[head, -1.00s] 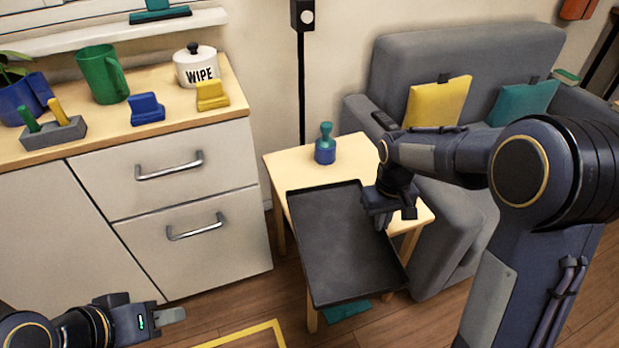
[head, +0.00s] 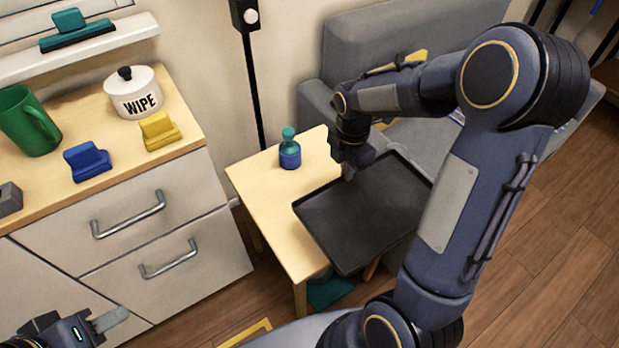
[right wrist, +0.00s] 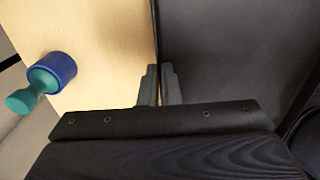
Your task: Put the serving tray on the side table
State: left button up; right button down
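The dark serving tray (head: 365,215) lies on the light wooden side table (head: 262,190), over its right part, and reaches out past the table's front and right edges. My right gripper (head: 348,175) is at the tray's back rim. The right wrist view shows its two fingers (right wrist: 160,85) close together on either side of the rim of the tray (right wrist: 225,50), with the bare table top (right wrist: 105,35) to the left. My left gripper (head: 108,320) is at the lower left, in front of the drawers, away from the tray; its finger opening is not clear.
A blue and green bottle (head: 289,150) stands on the table's back part, left of the tray; it also shows in the right wrist view (right wrist: 50,75). A drawer cabinet (head: 150,230) is at left, a grey sofa (head: 385,45) behind. Bare table top lies left of the tray.

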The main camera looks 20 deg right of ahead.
jog(key=w+a+f, duration=0.3)
jog(key=w, duration=0.3)
jog(key=b, duration=0.2)
send_over(311, 187)
jog(key=f, duration=0.4)
jog(key=shift+s+d+f, duration=0.15)
jog(key=shift+s+f, duration=0.1)
jog(key=shift+f, duration=0.1)
jog(key=shift+w+f, duration=0.2)
jog(key=shift+f, duration=0.05)
jog(key=shift+w+f+b, duration=0.15)
jog(key=shift+f+b, duration=0.15)
jog(key=shift+f, duration=1.35)
jog(key=shift+f, duration=0.1)
jog(key=c, duration=1.6)
grip_release()
jog(key=shift+c, duration=0.2)
